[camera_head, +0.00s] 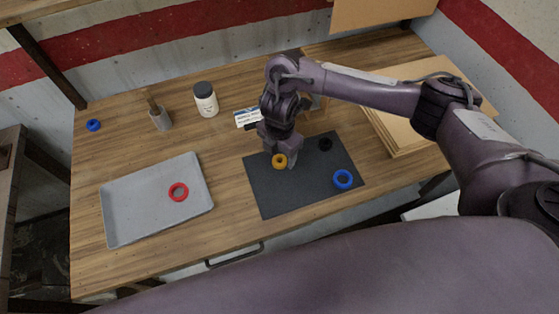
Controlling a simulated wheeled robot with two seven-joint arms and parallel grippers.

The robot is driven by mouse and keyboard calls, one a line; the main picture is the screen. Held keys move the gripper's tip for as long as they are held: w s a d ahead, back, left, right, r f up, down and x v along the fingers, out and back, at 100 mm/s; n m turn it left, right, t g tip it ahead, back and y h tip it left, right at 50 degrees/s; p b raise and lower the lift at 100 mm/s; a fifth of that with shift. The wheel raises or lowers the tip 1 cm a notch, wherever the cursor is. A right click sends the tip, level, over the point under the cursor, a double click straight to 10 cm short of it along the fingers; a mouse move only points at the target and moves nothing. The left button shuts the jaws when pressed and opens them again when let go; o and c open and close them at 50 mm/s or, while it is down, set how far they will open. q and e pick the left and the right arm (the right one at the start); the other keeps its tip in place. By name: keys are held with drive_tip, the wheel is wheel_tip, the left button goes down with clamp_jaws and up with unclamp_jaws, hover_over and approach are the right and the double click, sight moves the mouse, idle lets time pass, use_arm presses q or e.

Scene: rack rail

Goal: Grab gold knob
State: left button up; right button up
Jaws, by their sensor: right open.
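The gold knob (279,161) is a small ring-shaped piece on the dark mat (285,200), near the mat's upper middle. My right gripper (286,162) points down right at the gold knob, with its fingers partly overlapping it in the head view. The gripper is open; I cannot tell whether its fingers touch the knob. My left gripper is not in view.
A blue ring (343,179) and a black knob (325,144) lie on the mat. A grey tray (125,225) holds a red ring (178,192). A jar (206,100), a brush cup (160,119), a label card (247,117) and another blue ring (93,125) stand further back. Boards (400,140) lie right.

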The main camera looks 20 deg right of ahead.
sight(280, 160)
wheel_tip(280, 160, down, 3)
drive_tip(key=shift+w+d+f, duration=0.1)
drive_tip(key=c, duration=0.8)
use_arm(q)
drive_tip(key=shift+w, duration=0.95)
use_arm(e)
drive_tip(key=shift+c, duration=1.4)
drive_tip(key=shift+r, duration=0.2)
